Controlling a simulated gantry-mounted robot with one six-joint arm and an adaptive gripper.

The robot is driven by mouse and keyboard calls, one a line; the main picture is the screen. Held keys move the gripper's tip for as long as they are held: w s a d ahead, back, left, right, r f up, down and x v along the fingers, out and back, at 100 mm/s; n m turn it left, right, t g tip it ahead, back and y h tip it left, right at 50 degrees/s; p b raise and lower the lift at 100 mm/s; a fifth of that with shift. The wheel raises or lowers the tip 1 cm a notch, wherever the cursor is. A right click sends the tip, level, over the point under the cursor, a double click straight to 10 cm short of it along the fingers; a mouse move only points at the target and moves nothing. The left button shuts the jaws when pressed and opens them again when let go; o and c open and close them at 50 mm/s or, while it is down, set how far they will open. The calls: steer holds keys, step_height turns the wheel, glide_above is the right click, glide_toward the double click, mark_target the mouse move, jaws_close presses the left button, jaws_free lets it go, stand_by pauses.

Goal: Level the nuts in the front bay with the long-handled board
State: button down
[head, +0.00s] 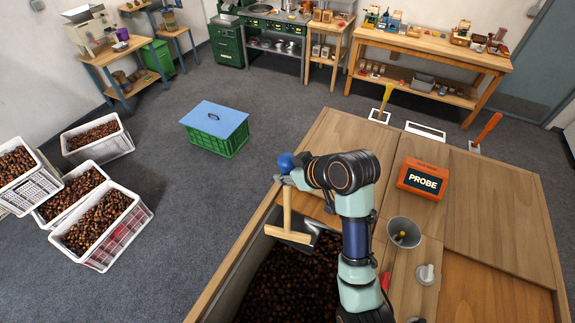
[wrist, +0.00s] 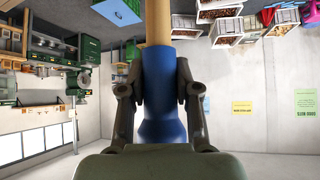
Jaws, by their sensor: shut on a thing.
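The long-handled board (head: 287,213) has a pale wooden shaft with a wooden crosspiece at its lower end. My gripper (head: 287,178) is shut on its blue grip, and the rounded blue end sticks out above. In the wrist view, my gripper (wrist: 160,92) has a finger on each side of the blue grip (wrist: 164,70). The crosspiece hangs at the far part of the open front bay, over dark brown nuts (head: 285,290). I cannot tell whether it touches them. My arm hides the bay's right part.
A grey metal scoop-like thing (head: 314,233) lies close right of the crosspiece. On the wooden bench top stand an orange PROBE box (head: 422,179), a grey funnel (head: 404,230) and a whitish knob (head: 427,274). White crates of nuts (head: 102,222) and a lidded green crate (head: 217,138) stand on the floor.

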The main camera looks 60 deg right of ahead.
mark_target(290, 214)
step_height(290, 214, down, 20)
steer(key=shift+f+b, duration=0.1)
steer(key=shift+b, duration=0.25)
step_height(290, 214, down, 25)
steer(key=b, duration=2)
steer(key=shift+r, duration=0.2)
steer(key=a+p, duration=0.4)
steer(key=a, duration=0.4)
steer(key=shift+w+a, duration=0.1)
